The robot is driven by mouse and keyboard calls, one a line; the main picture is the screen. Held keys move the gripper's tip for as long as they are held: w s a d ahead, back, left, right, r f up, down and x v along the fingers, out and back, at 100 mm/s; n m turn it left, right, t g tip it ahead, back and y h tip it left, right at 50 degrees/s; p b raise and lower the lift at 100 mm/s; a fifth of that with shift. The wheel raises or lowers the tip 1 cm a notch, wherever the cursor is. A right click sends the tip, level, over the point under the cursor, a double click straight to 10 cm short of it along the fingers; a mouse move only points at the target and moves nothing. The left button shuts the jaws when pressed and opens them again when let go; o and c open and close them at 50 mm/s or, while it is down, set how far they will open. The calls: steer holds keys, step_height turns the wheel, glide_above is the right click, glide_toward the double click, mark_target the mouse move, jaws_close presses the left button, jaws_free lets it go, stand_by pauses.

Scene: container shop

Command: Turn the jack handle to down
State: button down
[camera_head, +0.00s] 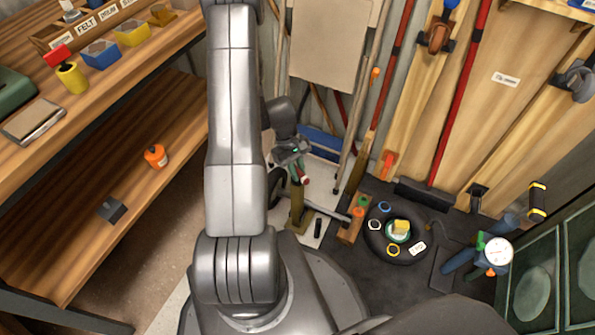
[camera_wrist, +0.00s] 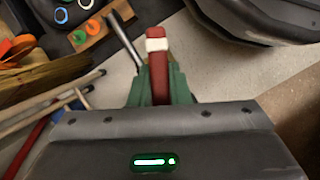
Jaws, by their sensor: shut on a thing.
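My gripper (camera_head: 297,168) is low near the floor, just right of my arm in the head view. In the wrist view its green fingers (camera_wrist: 160,88) are closed around the jack handle (camera_wrist: 157,75), a red grip with a white band. A small red part of the handle (camera_head: 304,180) shows at the fingertips in the head view. A grey metal bar (camera_head: 328,212) runs off to the right below it. Much of the jack is hidden behind my arm and gripper, so I cannot tell the handle's full angle.
A wooden block with coloured rings (camera_head: 350,232) and a black round tray (camera_head: 373,244) lie on the dark mat. Broom bristles (camera_wrist: 40,72) and several poles are close beside my gripper. A wooden shelf unit (camera_head: 140,150) stands left; bare floor (camera_head: 155,215) lies between.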

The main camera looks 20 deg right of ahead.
steer(key=n+b, duration=0.1)
steer(key=n, duration=0.1)
steer(key=n+t+h+b, duration=0.1)
steer(key=n, duration=0.2)
steer(key=shift+h, duration=0.3)
steer(key=shift+w+n+b, duration=0.1)
steer(key=shift+n+b, duration=0.2)
steer(key=shift+b, duration=0.05)
steer(key=c, duration=1.4)
jaws_free()
steer(key=shift+o, duration=0.2)
steer(key=p+v, duration=0.5)
steer(key=v, duration=0.8)
steer(key=shift+a+r, duration=0.2)
steer(key=shift+r, duration=0.15)
